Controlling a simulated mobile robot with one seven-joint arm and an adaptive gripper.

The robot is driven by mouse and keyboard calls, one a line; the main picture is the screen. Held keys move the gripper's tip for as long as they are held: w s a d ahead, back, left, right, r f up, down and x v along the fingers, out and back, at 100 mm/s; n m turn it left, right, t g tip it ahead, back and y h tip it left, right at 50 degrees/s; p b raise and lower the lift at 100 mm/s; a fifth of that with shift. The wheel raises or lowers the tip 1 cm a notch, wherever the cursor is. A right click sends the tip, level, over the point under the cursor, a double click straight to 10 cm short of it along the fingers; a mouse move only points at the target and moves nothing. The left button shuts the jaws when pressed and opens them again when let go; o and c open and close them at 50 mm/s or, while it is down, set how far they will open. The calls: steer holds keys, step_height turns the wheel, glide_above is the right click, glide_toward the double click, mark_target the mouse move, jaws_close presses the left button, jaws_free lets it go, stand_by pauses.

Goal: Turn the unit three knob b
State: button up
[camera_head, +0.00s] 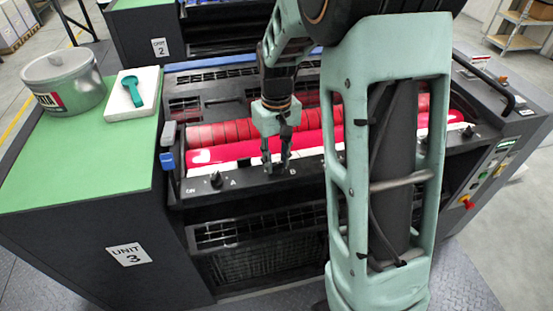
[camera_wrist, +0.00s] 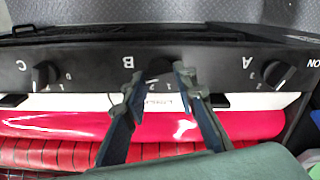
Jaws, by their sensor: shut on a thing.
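Knob B is the dark round knob (camera_wrist: 160,65) beside the white letter B on the black front rail of unit three (camera_head: 130,255). In the wrist view it sits between the letters B and A, partly covered by my fingertips. My gripper (camera_wrist: 159,76) is shut on knob B, one finger on each side. In the head view my gripper (camera_head: 275,165) reaches down to the rail just left of the letter B, and its fingers hide the knob there.
Knob A (camera_wrist: 275,74) and knob C (camera_wrist: 43,74) flank it on the same rail. Red rollers (camera_head: 215,152) lie behind the rail. A green-topped counter (camera_head: 60,170) at left holds a tin (camera_head: 65,80) and a white tray (camera_head: 117,105) with a teal tool.

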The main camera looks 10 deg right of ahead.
mark_target(277, 163)
stand_by(0.4)
steer(key=o, duration=1.1)
step_height(277, 163, up, 12)
steer(key=shift+r, duration=0.1)
